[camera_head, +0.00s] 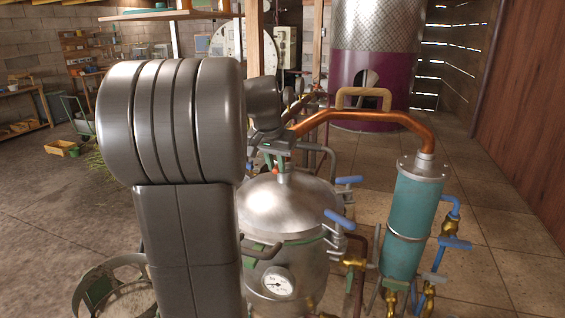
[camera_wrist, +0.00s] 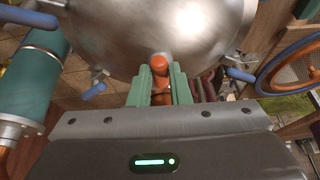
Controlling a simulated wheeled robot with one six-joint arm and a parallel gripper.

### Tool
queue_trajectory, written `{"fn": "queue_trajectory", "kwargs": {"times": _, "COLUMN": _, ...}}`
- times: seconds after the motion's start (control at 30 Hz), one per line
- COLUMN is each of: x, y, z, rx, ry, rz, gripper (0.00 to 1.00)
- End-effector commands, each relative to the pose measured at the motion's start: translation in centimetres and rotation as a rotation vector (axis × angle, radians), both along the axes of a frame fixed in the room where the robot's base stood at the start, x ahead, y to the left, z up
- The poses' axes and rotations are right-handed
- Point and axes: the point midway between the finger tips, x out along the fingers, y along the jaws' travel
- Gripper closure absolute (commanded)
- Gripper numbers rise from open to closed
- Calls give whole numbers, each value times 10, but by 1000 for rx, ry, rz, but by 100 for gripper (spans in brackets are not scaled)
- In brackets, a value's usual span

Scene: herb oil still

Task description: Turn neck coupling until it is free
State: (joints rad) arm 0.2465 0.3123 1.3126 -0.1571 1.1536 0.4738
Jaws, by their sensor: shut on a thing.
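The still pot (camera_head: 285,210) is a steel vessel with a shiny domed lid. A copper neck pipe (camera_head: 375,117) runs from above the lid to the teal condenser (camera_head: 412,220). My gripper (camera_head: 277,162) is over the top of the lid. In the wrist view its green fingers (camera_wrist: 161,88) are shut around the neck fitting, with copper (camera_wrist: 160,68) showing between them. The neck coupling is mostly hidden by the fingers, so its thread and how far it is turned cannot be seen. The dome (camera_wrist: 155,30) fills the upper middle of the wrist view.
Blue-handled lid clamps (camera_head: 339,219) ring the pot. A pressure gauge (camera_head: 277,284) is on its front. Brass valves (camera_head: 449,228) and blue pipes stand beside the condenser. Open floor (camera_head: 505,230) lies to the right.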

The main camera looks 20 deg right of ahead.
Motion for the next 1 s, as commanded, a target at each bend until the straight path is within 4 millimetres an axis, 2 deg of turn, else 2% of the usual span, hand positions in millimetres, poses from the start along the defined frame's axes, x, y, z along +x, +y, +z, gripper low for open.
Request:
{"fn": "queue_trajectory", "kwargs": {"times": 0.5, "x": 22, "y": 18, "z": 2, "rx": 0, "ry": -2, "rz": -447, "gripper": 100}}
{"fn": "queue_trajectory", "kwargs": {"times": 0.7, "x": 25, "y": 19, "z": 1, "rx": 0, "ry": -1, "rz": -561, "gripper": 100}}
{"fn": "queue_trajectory", "kwargs": {"times": 1.0, "x": 27, "y": 20, "z": 1, "rx": 1, "ry": -4, "rz": -641, "gripper": 100}}
